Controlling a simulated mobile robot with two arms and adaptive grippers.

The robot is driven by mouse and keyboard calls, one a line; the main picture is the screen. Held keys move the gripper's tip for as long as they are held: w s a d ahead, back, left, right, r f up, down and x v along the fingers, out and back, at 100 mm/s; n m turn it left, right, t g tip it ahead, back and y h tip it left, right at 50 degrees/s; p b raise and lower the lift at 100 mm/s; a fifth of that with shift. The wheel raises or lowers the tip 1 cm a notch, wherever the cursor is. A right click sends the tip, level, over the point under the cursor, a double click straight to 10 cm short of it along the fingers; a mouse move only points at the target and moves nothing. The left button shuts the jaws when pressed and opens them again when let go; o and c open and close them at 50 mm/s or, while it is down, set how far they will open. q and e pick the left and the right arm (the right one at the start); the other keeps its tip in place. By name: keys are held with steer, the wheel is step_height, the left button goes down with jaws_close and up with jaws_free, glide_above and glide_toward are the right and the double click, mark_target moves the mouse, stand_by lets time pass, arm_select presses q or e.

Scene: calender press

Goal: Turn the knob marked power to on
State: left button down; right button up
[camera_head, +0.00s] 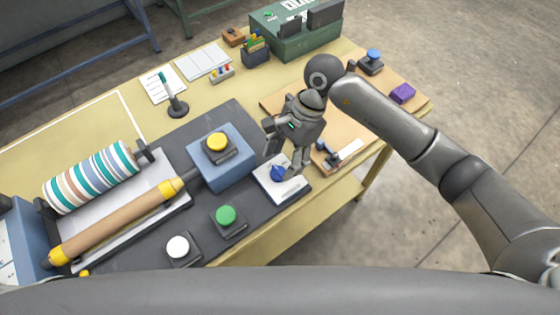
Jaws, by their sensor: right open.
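A blue knob (278,173) sits on a white plate (284,190) at the right end of the dark press base. Its marking is too small to read, and I cannot tell its setting. My right gripper (287,163) points down at the knob from above and behind. Its fingers are open and hide part of the knob and plate; I cannot tell whether they touch it. My left gripper is not in view.
Near the knob are a blue block with a yellow button (217,144), a green button (226,215) and a white button (178,247). Striped and brown rollers (120,220) lie left. A green case (295,35) stands at the back. A tan board (375,140) with small items lies right.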

mark_target(279, 170)
steer(key=shift+x, duration=1.65)
steer(key=c, duration=1)
